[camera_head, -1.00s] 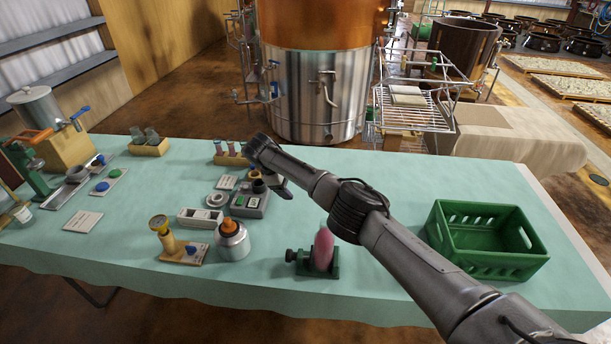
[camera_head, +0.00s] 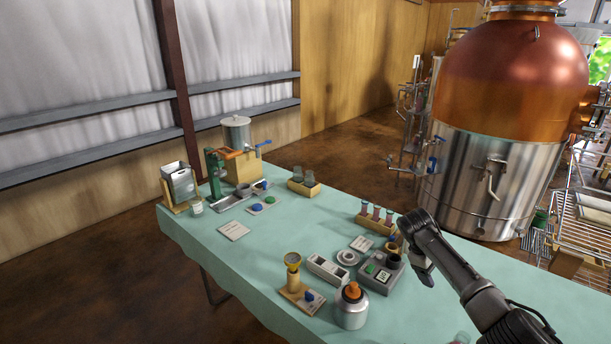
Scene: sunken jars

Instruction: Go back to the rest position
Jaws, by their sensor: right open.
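My right arm comes in from the lower right, over the right part of the table. The jaws are open. My left gripper is not in view.
The pale green table (camera_head: 245,262) carries a metal bottle with an orange cap (camera_head: 351,307), a yellow-topped stand (camera_head: 293,274), a rack of tubes (camera_head: 376,218) and a dispenser (camera_head: 238,150). A copper and steel tank (camera_head: 480,180) stands behind. The table's left front is clear.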

